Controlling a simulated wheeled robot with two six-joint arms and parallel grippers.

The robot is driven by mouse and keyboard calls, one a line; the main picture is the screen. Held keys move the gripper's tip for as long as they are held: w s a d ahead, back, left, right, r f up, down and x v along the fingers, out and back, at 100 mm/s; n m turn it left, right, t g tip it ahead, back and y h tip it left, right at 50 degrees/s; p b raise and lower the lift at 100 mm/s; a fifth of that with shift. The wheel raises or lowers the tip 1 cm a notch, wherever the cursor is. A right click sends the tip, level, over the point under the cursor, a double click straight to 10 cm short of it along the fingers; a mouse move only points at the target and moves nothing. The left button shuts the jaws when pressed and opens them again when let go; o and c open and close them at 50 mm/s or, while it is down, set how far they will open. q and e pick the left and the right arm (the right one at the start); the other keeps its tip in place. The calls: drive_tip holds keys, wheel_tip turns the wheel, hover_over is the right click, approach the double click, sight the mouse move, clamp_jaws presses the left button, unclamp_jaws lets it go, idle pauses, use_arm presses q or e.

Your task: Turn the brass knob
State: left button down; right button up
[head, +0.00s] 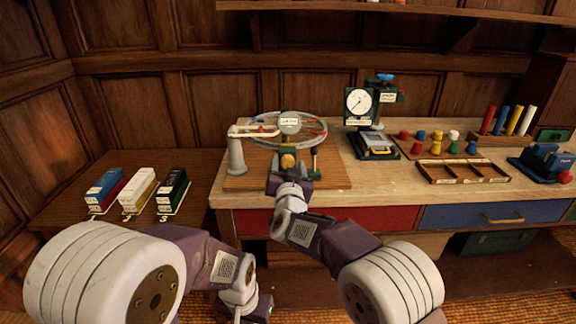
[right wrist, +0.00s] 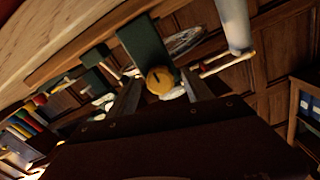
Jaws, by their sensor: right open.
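The round brass knob (head: 288,161) sits on a dark green upright at the front of the wooden board with the wheel. In the right wrist view the knob (right wrist: 160,80) shows as a yellow disc with a dark slot, near the picture's middle. My right gripper (head: 287,178) is just in front of the knob and open. In the right wrist view its fingers (right wrist: 162,84) flank the knob; whether they touch it I cannot tell. My left gripper (head: 245,307) is low at the bottom of the head view, away from the bench; its jaws are unclear.
A spoked wheel (head: 312,124), a white-armed post (head: 237,156) and a dark lever (head: 314,160) crowd the knob. A dial gauge stand (head: 358,103) and a divided wooden tray (head: 463,172) are to the right. Labelled boxes (head: 138,190) stand on the left table.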

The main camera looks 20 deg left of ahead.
clamp_jaws()
